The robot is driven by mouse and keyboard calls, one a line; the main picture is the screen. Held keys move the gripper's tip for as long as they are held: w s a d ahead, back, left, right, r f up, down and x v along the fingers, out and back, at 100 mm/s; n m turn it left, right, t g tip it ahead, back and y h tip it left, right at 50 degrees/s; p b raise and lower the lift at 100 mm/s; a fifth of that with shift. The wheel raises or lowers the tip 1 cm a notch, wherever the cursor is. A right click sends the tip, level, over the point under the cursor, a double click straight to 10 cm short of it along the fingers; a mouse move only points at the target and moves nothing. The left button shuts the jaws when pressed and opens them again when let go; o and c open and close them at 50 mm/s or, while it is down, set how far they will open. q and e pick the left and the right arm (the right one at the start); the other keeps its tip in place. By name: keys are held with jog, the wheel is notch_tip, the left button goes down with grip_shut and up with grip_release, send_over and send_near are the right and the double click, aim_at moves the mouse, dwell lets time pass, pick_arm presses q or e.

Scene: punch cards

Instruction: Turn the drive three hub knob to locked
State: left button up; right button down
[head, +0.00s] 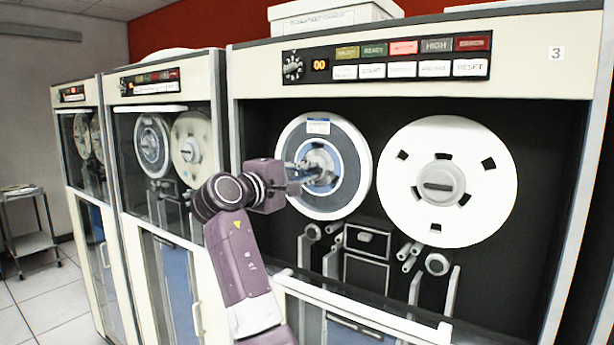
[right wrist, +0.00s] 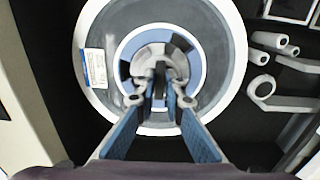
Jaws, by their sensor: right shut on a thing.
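Drive three (head: 557,54) is the large cream cabinet on the right, with a "3" label. Its left reel (head: 357,170) is grey with a blue inner ring and a white label; its right reel (head: 413,135) is white. The left hub knob (head: 323,163) is at the left reel's centre, partly hidden by my gripper. My right gripper (head: 306,178) reaches it from the left. In the right wrist view the two fingers (right wrist: 160,98) are shut on the bar of the hub knob (right wrist: 160,72). The right reel's hub knob (head: 438,187) has a dark bar lying level. My left gripper is not in view.
A control panel (head: 386,58) with coloured buttons is above the reels. Tape rollers (right wrist: 272,42) and guides are close by the left reel. A lowered glass door's cream rail (head: 360,309) crosses below. Two more drives stand to the left, and a cart (head: 30,243) is beyond.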

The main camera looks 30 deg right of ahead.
jog(key=shift+f, duration=0.1)
dwell(0.4)
jog(key=c, duration=2)
grip_release()
jog(key=shift+s, duration=0.1)
jog(key=v, duration=1.2)
